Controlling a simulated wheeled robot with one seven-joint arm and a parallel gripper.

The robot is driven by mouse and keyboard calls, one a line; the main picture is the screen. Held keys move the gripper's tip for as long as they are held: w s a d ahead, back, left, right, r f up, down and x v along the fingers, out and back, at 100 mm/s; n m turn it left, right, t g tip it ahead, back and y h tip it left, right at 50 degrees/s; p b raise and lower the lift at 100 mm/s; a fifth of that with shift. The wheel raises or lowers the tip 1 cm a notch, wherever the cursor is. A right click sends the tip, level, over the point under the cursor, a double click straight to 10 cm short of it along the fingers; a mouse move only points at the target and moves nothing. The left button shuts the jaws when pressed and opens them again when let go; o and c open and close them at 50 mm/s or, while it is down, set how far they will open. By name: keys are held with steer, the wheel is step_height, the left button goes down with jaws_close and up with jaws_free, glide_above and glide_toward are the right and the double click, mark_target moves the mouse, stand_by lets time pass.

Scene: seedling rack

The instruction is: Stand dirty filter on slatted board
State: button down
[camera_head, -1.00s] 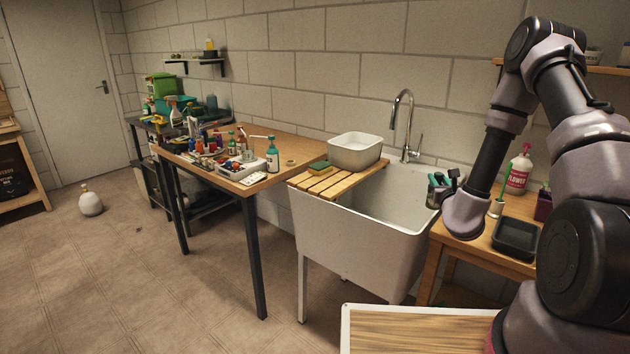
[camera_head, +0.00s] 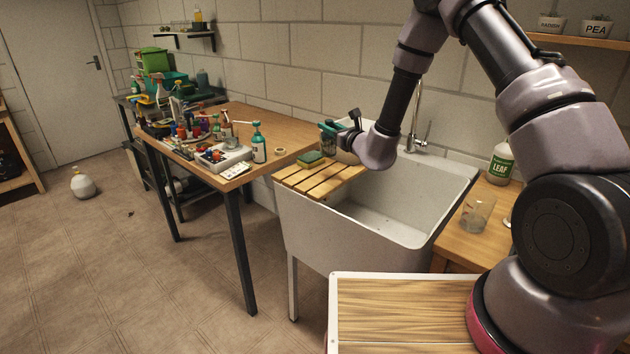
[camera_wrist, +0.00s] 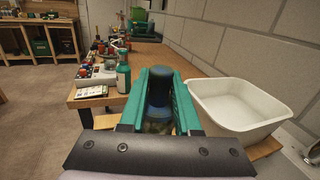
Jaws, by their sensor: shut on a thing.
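The slatted board (camera_head: 338,182) is light wood and lies across the left end of the white sink (camera_head: 405,229). A bit of wood beneath the basin also shows in the wrist view (camera_wrist: 264,149). In the wrist view, the green fingers of my gripper (camera_wrist: 160,76) are shut on a dark blue, rounded thing, apparently the filter (camera_wrist: 158,92). Its lower end looks murky and is partly hidden by the gripper body. I cannot tell its height above the board.
A green and yellow sponge (camera_head: 311,158) lies on the board's back left. A white basin (camera_wrist: 240,108) stands close to the right of my gripper. The tap (camera_head: 419,125) rises behind the sink. A worktable (camera_head: 272,136) with bottles stands left. The board's front slats are clear.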

mark_target(328, 150)
steer(key=shift+n+g+y, duration=0.4)
steer(key=shift+g+y, duration=0.1)
steer(key=shift+y, duration=0.1)
steer(key=shift+s+a+f, duration=0.1)
steer(key=shift+a+f, duration=0.65)
steer(key=shift+f, duration=0.75)
steer(key=shift+s+a+f, duration=0.15)
steer(key=shift+a+f, duration=0.55)
steer(key=shift+f, duration=0.8)
steer(key=shift+s+a+f, duration=0.1)
steer(key=shift+a+f, duration=0.65)
steer(key=shift+f, duration=0.75)
steer(key=shift+f, duration=0.1)
steer(key=c, duration=0.6)
jaws_free()
